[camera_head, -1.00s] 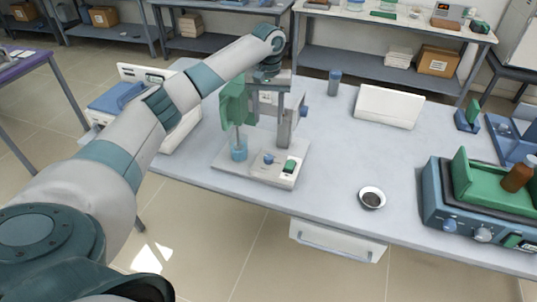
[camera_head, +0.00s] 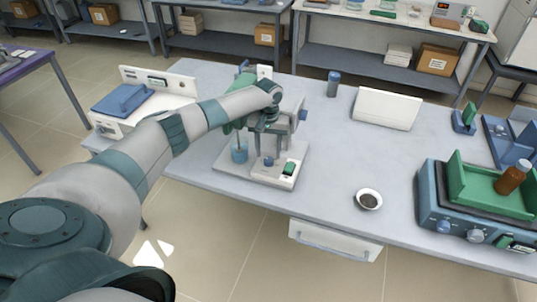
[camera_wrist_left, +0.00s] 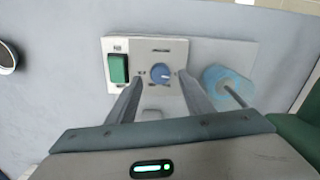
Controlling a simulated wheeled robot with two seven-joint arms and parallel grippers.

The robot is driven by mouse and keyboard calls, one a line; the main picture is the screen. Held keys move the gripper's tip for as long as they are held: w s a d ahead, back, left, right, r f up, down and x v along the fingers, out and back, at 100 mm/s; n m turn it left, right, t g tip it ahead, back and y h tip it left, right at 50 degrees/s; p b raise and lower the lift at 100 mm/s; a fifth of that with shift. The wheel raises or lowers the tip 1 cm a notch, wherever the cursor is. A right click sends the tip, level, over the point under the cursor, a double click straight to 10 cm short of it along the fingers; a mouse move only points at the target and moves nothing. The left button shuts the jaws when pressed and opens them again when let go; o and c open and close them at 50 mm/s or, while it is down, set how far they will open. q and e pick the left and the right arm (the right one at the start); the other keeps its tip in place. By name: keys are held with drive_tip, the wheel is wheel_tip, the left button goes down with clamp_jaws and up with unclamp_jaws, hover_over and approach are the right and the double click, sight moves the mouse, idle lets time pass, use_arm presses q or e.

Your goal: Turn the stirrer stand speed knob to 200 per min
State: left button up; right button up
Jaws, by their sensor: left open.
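The stirrer stand (camera_head: 232,172) is on the light grey table, with a blue speed knob (camera_head: 268,161) and a green switch (camera_head: 289,168) on its base. A beaker with blue contents (camera_head: 239,153) stands on the base to the left of the knob. My left gripper (camera_head: 267,132) is open above the base, pointing down. In the left wrist view the knob (camera_wrist_left: 161,73) appears between the two open fingertips (camera_wrist_left: 160,78); whether they reach down beside it or are still above it I cannot tell. My right gripper is not in view.
A small dish with dark contents (camera_head: 369,199) sits to the right on the table. A blue device with a green tray (camera_head: 470,210) is at the right edge. A white instrument (camera_head: 150,90) stands at the left. The table between stand and dish is clear.

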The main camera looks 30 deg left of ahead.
sight(268, 159)
use_arm(q)
drive_tip(key=shift+f, duration=1.75)
drive_tip(key=c, duration=1.1)
drive_tip(key=shift+o, duration=0.2)
drive_tip(key=shift+m, duration=0.4)
drive_tip(key=m, duration=1)
drive_tip(key=shift+a+r, duration=0.1)
